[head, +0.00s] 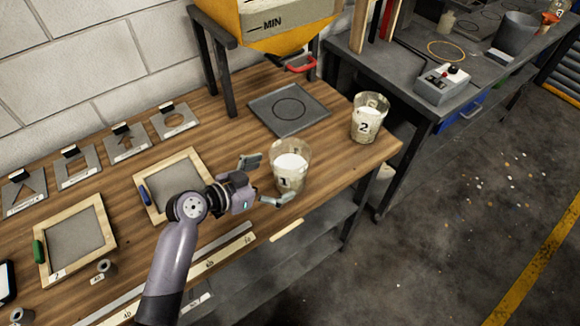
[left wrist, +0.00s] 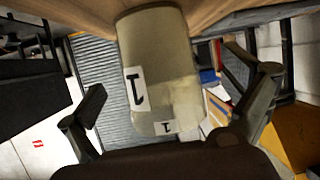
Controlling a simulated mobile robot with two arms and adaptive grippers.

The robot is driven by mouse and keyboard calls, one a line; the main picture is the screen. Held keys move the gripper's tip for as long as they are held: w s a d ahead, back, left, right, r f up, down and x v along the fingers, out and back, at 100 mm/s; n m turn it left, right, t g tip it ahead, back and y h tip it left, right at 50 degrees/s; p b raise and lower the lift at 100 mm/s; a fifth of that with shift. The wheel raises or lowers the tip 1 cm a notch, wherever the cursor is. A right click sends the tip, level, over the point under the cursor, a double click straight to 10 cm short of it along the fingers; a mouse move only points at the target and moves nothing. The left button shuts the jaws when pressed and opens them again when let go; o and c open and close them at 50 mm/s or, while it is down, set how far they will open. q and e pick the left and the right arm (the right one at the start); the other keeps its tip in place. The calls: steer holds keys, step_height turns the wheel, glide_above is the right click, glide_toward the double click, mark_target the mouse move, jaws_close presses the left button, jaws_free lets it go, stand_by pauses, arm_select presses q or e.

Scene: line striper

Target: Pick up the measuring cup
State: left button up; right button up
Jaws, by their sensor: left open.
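Measuring cup 1 (head: 289,166), a translucent cup with white contents and a label "1", stands upright near the front right part of the wooden bench. My left gripper (head: 265,180) is open, with one finger on each side of this cup. In the left wrist view the cup (left wrist: 162,75) shows between the two spread fingers (left wrist: 175,95). A second measuring cup (head: 368,118), labelled "2" and also with white contents, stands to the right near the bench corner. My right gripper is not in view.
A dark square plate with a circle (head: 289,108) lies behind cup 1, under a yellow hopper (head: 280,22) on a dark stand. Framed screens (head: 177,185) and stencil plates (head: 173,121) lie to the left. A long ruler (head: 190,275) lies along the front edge.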

arm_select(q)
steer(key=shift+w+d, duration=0.1)
steer(key=shift+d, duration=0.05)
steer(key=shift+w+d, duration=0.1)
steer(key=shift+d, duration=0.1)
steer(key=p+x, duration=0.2)
steer(key=x, duration=0.2)
steer(key=shift+d+r, duration=0.1)
steer(key=shift+d, duration=0.1)
steer(key=shift+w+d, duration=0.15)
steer(key=shift+d, duration=0.05)
steer(key=shift+c, duration=1.2)
steer(key=c, duration=1.6)
steer(key=shift+c, duration=0.6)
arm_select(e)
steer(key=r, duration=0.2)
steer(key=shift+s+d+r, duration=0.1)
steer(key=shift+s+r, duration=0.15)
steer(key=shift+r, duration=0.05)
